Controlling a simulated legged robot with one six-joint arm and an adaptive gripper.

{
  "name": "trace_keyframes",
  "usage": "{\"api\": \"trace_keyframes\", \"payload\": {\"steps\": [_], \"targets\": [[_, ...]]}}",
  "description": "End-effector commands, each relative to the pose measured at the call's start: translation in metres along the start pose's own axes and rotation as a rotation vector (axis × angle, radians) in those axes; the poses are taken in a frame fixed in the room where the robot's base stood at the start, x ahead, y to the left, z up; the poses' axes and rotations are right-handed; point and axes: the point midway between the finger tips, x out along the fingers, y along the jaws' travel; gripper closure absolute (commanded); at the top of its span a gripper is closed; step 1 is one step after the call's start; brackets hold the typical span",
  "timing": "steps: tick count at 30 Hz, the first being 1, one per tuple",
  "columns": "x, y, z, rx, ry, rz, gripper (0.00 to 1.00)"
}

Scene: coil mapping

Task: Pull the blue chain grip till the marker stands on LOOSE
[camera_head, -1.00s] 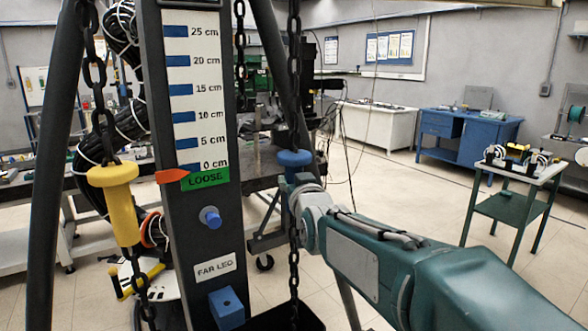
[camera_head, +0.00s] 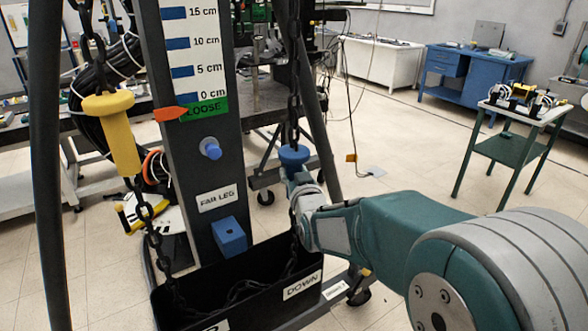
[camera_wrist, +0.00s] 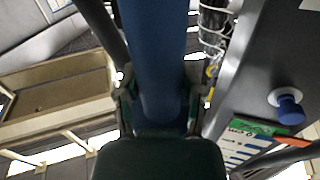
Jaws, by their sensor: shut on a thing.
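The blue chain grip (camera_head: 294,155) hangs on the dark chain right of the post. My gripper (camera_head: 301,180) is shut around it just below its flared top. In the wrist view the blue grip (camera_wrist: 160,70) runs between my gripper's two fingers (camera_wrist: 160,95). The orange marker (camera_head: 171,113) on the post points at the green LOOSE label (camera_head: 205,109), just under the 0 cm mark of the scale (camera_head: 188,55). My fingers are small and partly hidden in the head view.
A yellow chain grip (camera_head: 113,140) hangs left of the post. A blue knob (camera_head: 210,148) and blue block (camera_head: 229,238) stick out from the post. A black chain bin (camera_head: 240,290) labelled DOWN stands below. A green side table (camera_head: 500,148) is at the right.

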Motion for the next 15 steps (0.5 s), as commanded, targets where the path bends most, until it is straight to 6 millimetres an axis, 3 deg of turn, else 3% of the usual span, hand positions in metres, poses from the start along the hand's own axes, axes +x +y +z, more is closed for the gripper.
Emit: {"api": "trace_keyframes", "payload": {"steps": [3,4,6,15], "targets": [[0.0001,-0.0006,0.0015,-0.001,-0.005,-0.001,1.0],[0.0001,-0.0006,0.0013,-0.001,-0.005,-0.001,0.41],[0.0002,-0.0006,0.0011,-0.001,-0.004,-0.001,0.14],[0.0002,-0.0002,-0.0004,0.0,-0.001,-0.001,0.14]]}}
